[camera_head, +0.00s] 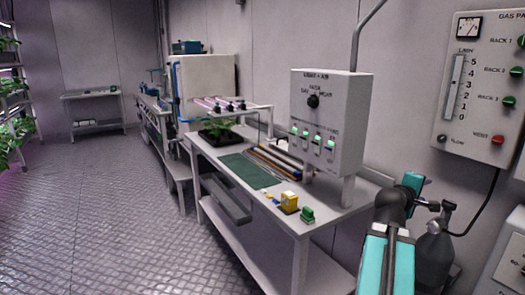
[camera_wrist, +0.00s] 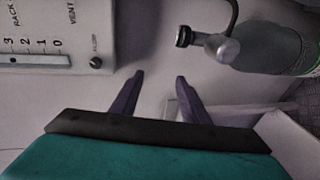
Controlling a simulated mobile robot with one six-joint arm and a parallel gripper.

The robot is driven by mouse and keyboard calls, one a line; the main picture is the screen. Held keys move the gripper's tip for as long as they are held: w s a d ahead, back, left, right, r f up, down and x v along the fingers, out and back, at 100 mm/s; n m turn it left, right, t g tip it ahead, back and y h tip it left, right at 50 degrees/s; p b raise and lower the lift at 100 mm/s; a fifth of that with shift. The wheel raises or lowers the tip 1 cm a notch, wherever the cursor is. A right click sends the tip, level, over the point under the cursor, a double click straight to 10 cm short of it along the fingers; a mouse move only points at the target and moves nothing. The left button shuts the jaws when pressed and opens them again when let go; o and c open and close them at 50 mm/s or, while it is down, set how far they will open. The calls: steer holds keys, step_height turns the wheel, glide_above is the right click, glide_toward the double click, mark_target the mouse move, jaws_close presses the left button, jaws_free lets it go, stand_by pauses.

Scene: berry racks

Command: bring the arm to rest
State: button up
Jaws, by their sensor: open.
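In the wrist view my gripper (camera_wrist: 160,76) is open, with its two dark fingers apart and nothing between them. Beyond the gap is bare grey wall. In the head view my teal and dark arm rises from the bottom right, folded up beside the right end of the bench (camera_head: 347,212). My fingers cannot be made out clearly there.
A gas panel (camera_head: 470,125) hangs on the wall at the right, also in the wrist view (camera_wrist: 85,22). The bench carries a control box (camera_head: 325,85), a green mat (camera_head: 250,170), a potted plant (camera_head: 217,130) and small yellow and green blocks. The floor (camera_head: 90,220) at left is clear.

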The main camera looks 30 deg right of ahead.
steer(key=w+a+f+y, duration=0.2)
steer(key=w+a+f, duration=0.2)
steer(key=f, duration=0.3)
steer(key=w+a+f+t+y+p, duration=0.1)
steer(key=w+a+f, duration=0.3)
steer(key=f, duration=0.3)
steer(key=w+a+f+y, duration=0.2)
steer(key=w+a+f, duration=0.15)
steer(key=f, duration=0.35)
steer(key=w+a+f+g+y+p, duration=0.1)
steer(key=w+a+f+y, duration=0.15)
steer(key=a+f, duration=0.8)
steer(key=w+a+f+y+p, duration=0.1)
steer(key=a+f+y, duration=0.2)
steer(key=a+f, duration=0.7)
steer(key=s+a+f+m+g+y+p, duration=0.1)
steer(key=s+a+f+g, duration=0.15)
steer(key=a+f, duration=0.5)
steer(key=s+a+f+g+y, duration=0.1)
steer(key=s+a+f+y, duration=0.1)
steer(key=s+a+f, duration=0.5)
steer(key=s+a+f+g+p, duration=0.1)
steer(key=s+a+f+g, duration=0.1)
steer(key=s+a+f, duration=0.2)
steer(key=s+a+f+g+y, duration=0.1)
steer(key=s+a+f+g, duration=0.1)
steer(key=s+a, duration=0.9)
steer(key=shift+a+f+m+p, duration=0.4)
steer(key=shift+a+f, duration=0.5)
steer(key=shift+a, duration=0.2)
